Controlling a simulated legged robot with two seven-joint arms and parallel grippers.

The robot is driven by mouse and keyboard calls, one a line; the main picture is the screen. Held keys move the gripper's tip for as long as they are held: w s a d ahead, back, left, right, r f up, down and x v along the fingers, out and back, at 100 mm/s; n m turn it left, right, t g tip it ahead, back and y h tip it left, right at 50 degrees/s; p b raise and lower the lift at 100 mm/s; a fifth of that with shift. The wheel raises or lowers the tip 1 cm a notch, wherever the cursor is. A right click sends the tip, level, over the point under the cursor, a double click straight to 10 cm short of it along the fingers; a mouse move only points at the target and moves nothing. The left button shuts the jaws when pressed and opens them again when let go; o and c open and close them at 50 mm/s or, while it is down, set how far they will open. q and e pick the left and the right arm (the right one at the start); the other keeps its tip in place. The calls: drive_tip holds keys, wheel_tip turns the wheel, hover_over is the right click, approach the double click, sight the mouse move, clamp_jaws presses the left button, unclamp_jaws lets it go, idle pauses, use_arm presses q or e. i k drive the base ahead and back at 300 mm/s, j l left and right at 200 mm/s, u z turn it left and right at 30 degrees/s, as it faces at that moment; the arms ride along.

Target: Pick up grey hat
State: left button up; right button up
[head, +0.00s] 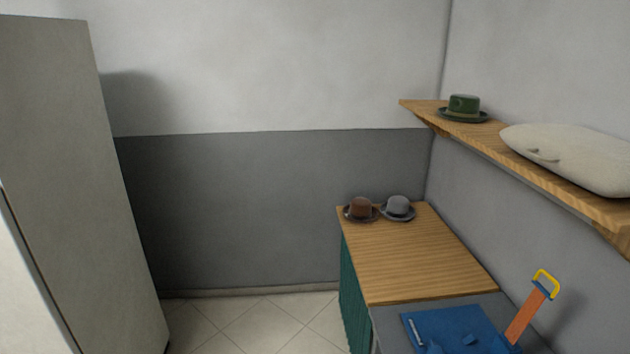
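The grey hat (398,208) sits upright at the far end of the wooden counter (415,258), near the corner of the room. A brown hat (360,209) stands close beside it on the left. Neither of my grippers shows in the head view, and nothing is touching the grey hat from my side.
A green hat (463,107) and a pale pillow-like thing (570,158) lie on the wall shelf (545,175) at right. A blue cloth (455,330) and an orange-handled tool (525,316) are at the near end. A tall pale cabinet (85,190) stands left; tiled floor (255,322) is clear.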

sight(398, 207)
drive_tip(key=i, duration=2.25)
drive_tip(key=i+z, duration=0.1)
drive_tip(key=i, duration=0.45)
drive_tip(key=i+j+z, duration=0.15)
drive_tip(key=i, duration=0.4)
drive_tip(key=i+j+z, duration=0.1)
drive_tip(key=i, duration=0.5)
drive_tip(key=i+j+z, duration=0.15)
drive_tip(key=i, duration=0.35)
drive_tip(key=i+j+z, duration=0.15)
drive_tip(key=z, duration=0.25)
